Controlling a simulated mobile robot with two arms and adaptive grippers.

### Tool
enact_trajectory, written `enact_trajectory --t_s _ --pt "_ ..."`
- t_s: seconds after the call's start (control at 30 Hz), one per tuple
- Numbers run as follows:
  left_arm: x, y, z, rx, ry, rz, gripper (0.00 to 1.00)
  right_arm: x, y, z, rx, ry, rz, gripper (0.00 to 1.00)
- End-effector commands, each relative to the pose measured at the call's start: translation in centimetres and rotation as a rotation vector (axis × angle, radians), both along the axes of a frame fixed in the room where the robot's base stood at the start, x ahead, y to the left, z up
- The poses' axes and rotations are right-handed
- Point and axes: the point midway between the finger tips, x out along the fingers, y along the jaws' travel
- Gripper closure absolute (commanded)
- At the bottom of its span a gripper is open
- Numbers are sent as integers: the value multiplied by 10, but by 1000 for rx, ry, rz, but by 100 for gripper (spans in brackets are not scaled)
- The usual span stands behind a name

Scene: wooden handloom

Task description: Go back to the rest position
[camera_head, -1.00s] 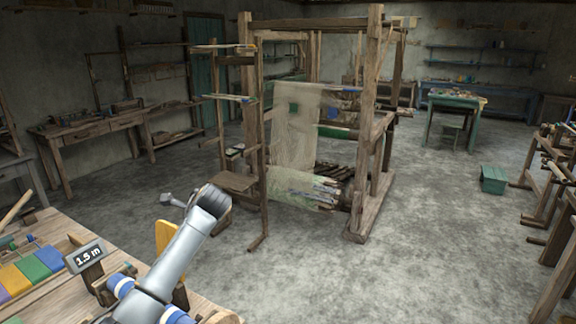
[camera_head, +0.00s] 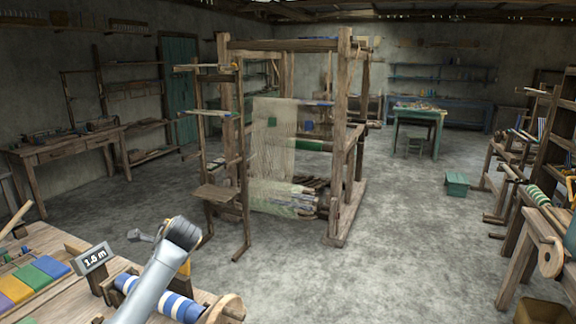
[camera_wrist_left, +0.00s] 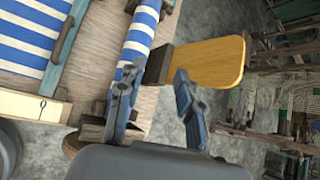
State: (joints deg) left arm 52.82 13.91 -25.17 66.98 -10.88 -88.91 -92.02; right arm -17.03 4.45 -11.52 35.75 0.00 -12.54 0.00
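My left arm (camera_head: 160,270) reaches up from the bottom left of the head view, over the front table. Its gripper cannot be made out clearly there. In the left wrist view my left gripper (camera_wrist_left: 155,72) has its two fingers spread, with nothing held between them. A blue-and-white striped roll (camera_wrist_left: 140,35) lies close to the left finger; I cannot tell whether they touch. The roll also shows in the head view (camera_head: 180,306), partly behind my arm. A yellow board (camera_wrist_left: 208,62) lies beyond the fingertips. My right gripper is not in view.
A tall wooden loom (camera_head: 340,140) stands mid-room. A green box (camera_head: 457,184) sits on the floor at right. Benches line both sides. The grey floor (camera_head: 390,250) between is open.

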Motion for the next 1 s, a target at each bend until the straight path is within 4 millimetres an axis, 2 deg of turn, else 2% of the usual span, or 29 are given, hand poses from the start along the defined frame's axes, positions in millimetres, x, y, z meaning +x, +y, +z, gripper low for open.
enact_trajectory --t_s 0.27,0.47,0.57,0.67,0.8,0.9,1.0 --pt "-29 -28 -52 -134 -39 53 64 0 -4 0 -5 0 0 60" --pt "-70 -54 -103 -290 -76 139 64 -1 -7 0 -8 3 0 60" --pt "-105 -71 -135 -402 -96 212 64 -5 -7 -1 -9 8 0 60" --pt "-150 -88 -165 -536 -119 321 64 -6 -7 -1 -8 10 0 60" --pt "-222 -107 -197 -723 -147 517 64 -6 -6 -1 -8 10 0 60" --pt "-276 -117 -210 -847 -166 680 64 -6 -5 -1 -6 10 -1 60" --pt "-322 -122 -213 -940 -185 833 64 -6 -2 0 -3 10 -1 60"
